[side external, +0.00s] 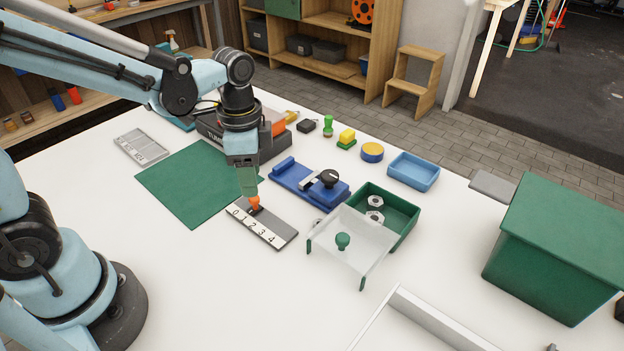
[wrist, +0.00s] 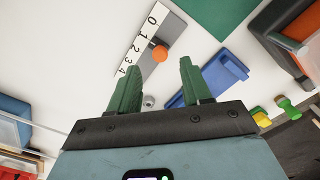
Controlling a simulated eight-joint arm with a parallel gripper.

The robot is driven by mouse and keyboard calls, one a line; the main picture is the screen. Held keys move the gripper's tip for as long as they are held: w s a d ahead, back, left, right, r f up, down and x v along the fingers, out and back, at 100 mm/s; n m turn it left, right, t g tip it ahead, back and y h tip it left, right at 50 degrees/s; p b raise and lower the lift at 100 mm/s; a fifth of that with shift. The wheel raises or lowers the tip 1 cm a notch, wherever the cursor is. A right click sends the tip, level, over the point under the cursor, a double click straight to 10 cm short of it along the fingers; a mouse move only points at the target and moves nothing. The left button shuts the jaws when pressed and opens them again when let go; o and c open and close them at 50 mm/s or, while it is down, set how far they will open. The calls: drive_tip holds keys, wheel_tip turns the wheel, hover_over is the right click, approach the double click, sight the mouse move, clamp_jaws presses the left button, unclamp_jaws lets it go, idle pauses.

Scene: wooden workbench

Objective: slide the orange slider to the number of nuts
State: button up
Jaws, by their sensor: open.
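The orange slider (side external: 255,207) is on a grey strip (side external: 283,239) with a white scale marked 0 to 4. It also shows in the wrist view as a round orange knob (wrist: 160,53), around marks 1 and 2; its exact mark is unclear. My gripper (wrist: 160,66) is open, its green fingers apart on either side of the knob as seen from the wrist. In the side view my gripper (side external: 249,196) is just above the strip. Two silver hex nuts (side external: 376,201) show in the green tray (side external: 408,213); its near part is behind a clear cover (side external: 350,265).
The clear cover has a green knob (side external: 342,241). A small metal piece (wrist: 148,101) lies beside the strip. A blue clamp-like fixture (side external: 290,172) stands behind it. A green mat (side external: 190,185) lies left. A large green box (side external: 560,250) stands right. The near bench is mostly clear.

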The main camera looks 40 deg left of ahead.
sight(254, 204)
drive_tip(key=shift+f, duration=2.25)
drive_tip(key=shift+c, duration=0.4)
clamp_jaws()
